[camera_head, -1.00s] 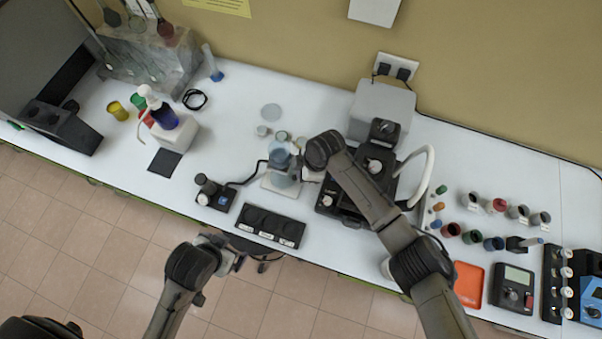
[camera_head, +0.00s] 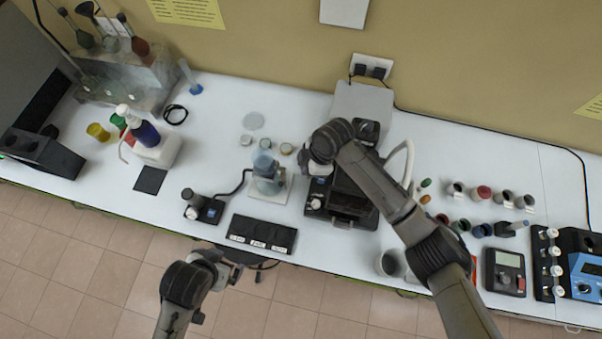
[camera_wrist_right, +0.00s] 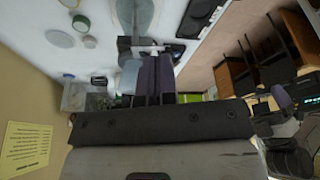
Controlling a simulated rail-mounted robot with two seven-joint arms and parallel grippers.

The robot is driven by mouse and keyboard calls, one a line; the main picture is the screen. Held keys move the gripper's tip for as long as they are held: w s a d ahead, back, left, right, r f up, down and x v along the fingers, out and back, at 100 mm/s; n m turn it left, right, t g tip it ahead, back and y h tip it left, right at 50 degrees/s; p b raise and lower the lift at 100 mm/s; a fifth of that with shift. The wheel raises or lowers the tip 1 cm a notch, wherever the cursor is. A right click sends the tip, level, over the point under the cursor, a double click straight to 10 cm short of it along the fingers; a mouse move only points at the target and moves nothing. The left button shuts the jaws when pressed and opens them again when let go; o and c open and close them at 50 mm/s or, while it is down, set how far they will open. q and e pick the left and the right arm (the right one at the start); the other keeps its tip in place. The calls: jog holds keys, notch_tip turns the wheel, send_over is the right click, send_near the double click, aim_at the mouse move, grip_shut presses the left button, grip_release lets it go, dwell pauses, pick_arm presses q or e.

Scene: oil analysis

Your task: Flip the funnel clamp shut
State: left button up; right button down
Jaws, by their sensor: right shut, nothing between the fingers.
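The glass funnel assembly (camera_head: 265,168) stands on a pale base near the middle of the bench in the head view. In the right wrist view the glass (camera_wrist_right: 135,14) shows at the top edge, with a grey part (camera_wrist_right: 132,45), perhaps the clamp, below it. Whether the clamp is open or shut cannot be told. My right gripper (camera_head: 305,162) is just right of the funnel, partly hidden by its wrist. It is shut and empty; its fingers (camera_wrist_right: 155,62) point toward the grey part. My left gripper (camera_head: 226,268) hangs in front of the bench, its jaws unclear.
A dark apparatus (camera_head: 350,190) stands under my right arm. A black labelled panel (camera_head: 262,233) lies in front of the funnel, and a small black stirrer-like device (camera_head: 205,207) is to its left. Small jars (camera_head: 286,148) stand behind.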

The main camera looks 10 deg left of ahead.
jog(key=v, duration=0.5)
jog(key=shift+b, duration=0.35)
jog(key=shift+f, duration=0.1)
